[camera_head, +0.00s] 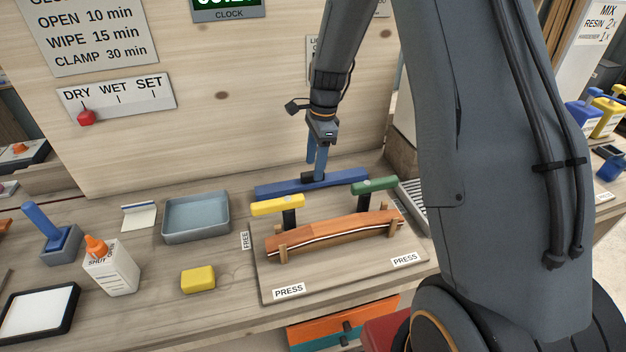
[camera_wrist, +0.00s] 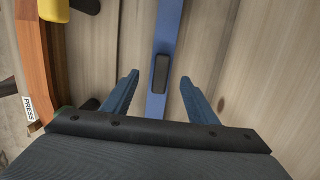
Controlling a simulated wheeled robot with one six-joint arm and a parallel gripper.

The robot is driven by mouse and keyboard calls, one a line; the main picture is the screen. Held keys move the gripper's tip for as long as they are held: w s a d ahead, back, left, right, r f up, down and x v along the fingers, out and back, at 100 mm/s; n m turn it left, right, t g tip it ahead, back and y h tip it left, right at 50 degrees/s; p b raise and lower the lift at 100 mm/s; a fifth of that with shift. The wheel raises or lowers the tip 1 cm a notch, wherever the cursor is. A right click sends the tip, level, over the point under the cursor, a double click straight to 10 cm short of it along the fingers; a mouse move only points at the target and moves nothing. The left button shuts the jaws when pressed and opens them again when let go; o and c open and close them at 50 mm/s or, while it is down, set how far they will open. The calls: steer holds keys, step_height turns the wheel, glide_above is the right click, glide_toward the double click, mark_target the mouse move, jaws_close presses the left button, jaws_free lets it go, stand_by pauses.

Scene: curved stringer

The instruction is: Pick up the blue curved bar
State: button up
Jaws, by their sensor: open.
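The blue curved bar (camera_head: 280,188) lies at the back of the press board, behind the yellow and green clamp pieces. A small dark handle sits on its top, and it also shows in the wrist view as a blue strip (camera_wrist: 168,40) with the dark handle (camera_wrist: 159,73). My gripper (camera_head: 317,172) points down just over the bar near the handle. In the wrist view my gripper (camera_wrist: 158,95) is open, with one blue finger on each side of the bar and handle. Whether the fingers touch the bar cannot be told.
An orange-brown laminated curved piece (camera_head: 335,232) rests on posts on the press board (camera_head: 345,275). The yellow clamp (camera_head: 277,205) and green clamp (camera_head: 374,186) stand close in front of the bar. A grey tray (camera_head: 196,216) is to the left. The wooden back panel (camera_head: 240,130) rises behind.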

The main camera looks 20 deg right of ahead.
steer(key=shift+a+f+p, duration=0.2)
steer(key=shift+f+p, duration=0.35)
steer(key=shift+f, duration=0.6)
steer(key=shift+a+f+p, duration=0.15)
steer(key=shift+f+p, duration=0.35)
steer(key=shift+f, duration=0.65)
steer(key=c, duration=1.3)
steer(key=shift+r, duration=0.2)
